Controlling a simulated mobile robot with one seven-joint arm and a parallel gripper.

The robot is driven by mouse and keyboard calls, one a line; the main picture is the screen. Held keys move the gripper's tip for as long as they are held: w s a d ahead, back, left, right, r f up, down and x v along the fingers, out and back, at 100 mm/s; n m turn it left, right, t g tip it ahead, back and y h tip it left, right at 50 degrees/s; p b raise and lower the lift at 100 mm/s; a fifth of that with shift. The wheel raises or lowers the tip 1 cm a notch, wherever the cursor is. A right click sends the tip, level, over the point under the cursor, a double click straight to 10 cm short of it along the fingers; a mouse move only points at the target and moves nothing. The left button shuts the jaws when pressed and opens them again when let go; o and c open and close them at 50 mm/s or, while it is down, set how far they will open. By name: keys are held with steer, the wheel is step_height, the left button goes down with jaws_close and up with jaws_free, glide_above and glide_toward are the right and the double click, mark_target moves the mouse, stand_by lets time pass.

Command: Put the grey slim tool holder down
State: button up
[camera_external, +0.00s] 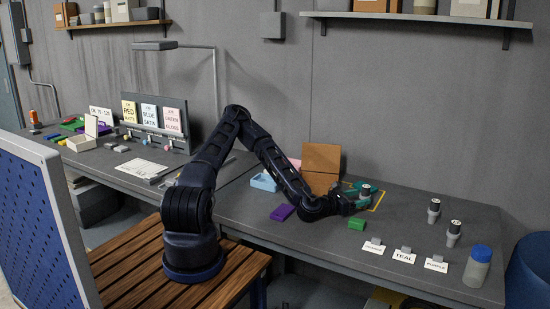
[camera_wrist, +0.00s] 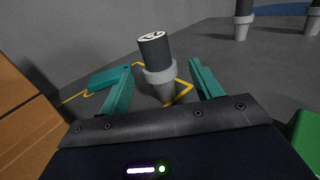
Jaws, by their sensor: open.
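The grey slim tool holder (camera_wrist: 158,76) is a grey tapered piece with a pale collar and a black cap with a white-marked top. It stands on the worktop within a yellow outlined area (camera_wrist: 182,97), and in the external view the holder (camera_external: 365,193) is at the gripper's end. My gripper (camera_wrist: 160,72) is open, with its teal fingers on either side of the holder and a visible gap to the right finger. In the external view my gripper (camera_external: 356,197) is low over the worktop. The holder's lower end is partly hidden in the wrist view.
Two similar holders (camera_external: 433,212) (camera_external: 453,234) stand to the right. Near them are name cards (camera_external: 404,255) and a blue-lidded jar (camera_external: 477,267). A brown box (camera_external: 321,158) stands behind the gripper. A green block (camera_external: 356,223) and purple tray (camera_external: 282,212) lie close by.

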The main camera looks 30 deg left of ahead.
mark_target(369, 195)
steer(key=shift+x, duration=2.7)
steer(key=shift+c, duration=0.5)
jaws_close()
steer(key=shift+r, duration=0.2)
step_height(369, 195, up, 20)
steer(key=shift+f, duration=0.15)
steer(key=w+a+r+n+t+y, duration=0.1)
steer(key=w+a+n+y, duration=0.1)
steer(key=a, duration=1.1)
steer(key=w+a+r+n+t+y, duration=0.1)
steer(key=w+a+n+y, duration=0.2)
steer(key=a, duration=1.1)
steer(key=w+a+r+n+t+y, duration=0.1)
steer(key=w+a+y, duration=0.5)
steer(key=a, duration=0.7)
steer(key=shift+w+a+n+t, duration=0.4)
steer(key=shift+w+n+t, duration=0.1)
steer(key=shift+w+n, duration=0.45)
